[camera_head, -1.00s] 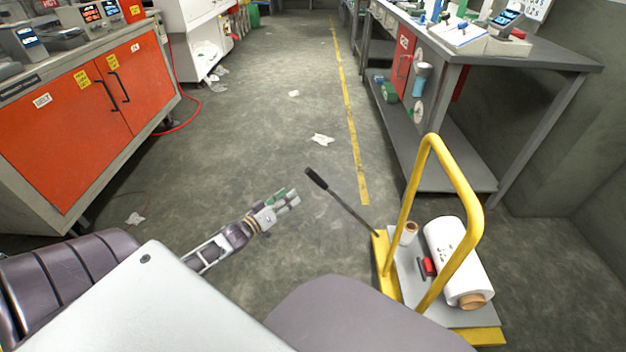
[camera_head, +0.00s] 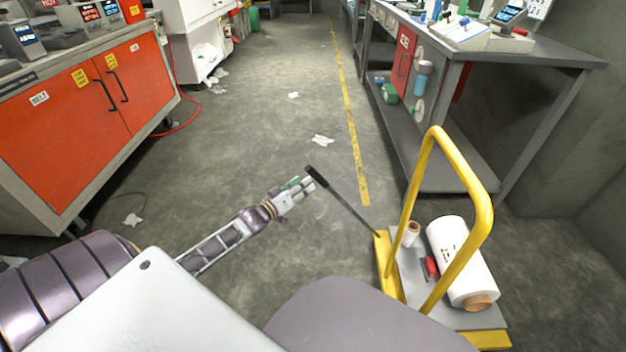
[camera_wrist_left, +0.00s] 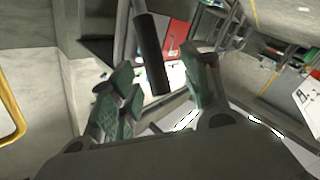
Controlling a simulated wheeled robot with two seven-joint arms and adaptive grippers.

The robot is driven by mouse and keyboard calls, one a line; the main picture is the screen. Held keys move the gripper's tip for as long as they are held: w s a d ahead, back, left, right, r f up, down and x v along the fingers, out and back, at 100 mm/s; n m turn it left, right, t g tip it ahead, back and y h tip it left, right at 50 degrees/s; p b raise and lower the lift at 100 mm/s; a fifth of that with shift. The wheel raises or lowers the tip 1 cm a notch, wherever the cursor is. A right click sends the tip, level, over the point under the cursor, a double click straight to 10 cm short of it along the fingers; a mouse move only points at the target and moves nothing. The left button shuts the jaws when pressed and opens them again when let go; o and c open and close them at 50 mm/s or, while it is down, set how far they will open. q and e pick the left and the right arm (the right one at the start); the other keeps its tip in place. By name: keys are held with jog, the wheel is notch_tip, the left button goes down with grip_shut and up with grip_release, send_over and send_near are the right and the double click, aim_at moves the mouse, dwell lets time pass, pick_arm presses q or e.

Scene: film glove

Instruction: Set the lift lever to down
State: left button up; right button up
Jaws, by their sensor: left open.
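The lift lever (camera_head: 345,204) is a thin dark rod with a black grip. It slants up and to the left from the yellow cart (camera_head: 383,262). My left gripper (camera_head: 308,186) is at the lever's upper end, close to the black grip. In the left wrist view the black grip (camera_wrist_left: 152,60) stands between the green-padded fingers of my left gripper (camera_wrist_left: 160,92), which are apart. I cannot tell whether a finger touches the grip. My right gripper is not in view.
The cart has a yellow hoop handle (camera_head: 478,190) and carries a large white film roll (camera_head: 458,255), a small roll (camera_head: 411,234) and a red item (camera_head: 430,267). A grey workbench (camera_head: 560,62) stands behind it. Orange cabinets (camera_head: 60,125) stand at left. The middle floor is clear apart from scraps.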

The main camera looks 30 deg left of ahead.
aim_at(313, 177)
pick_arm(q)
jog(key=w, duration=0.1)
jog(key=w+b, duration=0.1)
jog(key=w, duration=0.1)
jog(key=w+b, duration=0.1)
jog(key=w, duration=0.1)
jog(key=shift+d, duration=0.4)
jog(key=shift+w+d, duration=0.1)
jog(key=shift+w, duration=0.4)
jog(key=shift+c, duration=0.6)
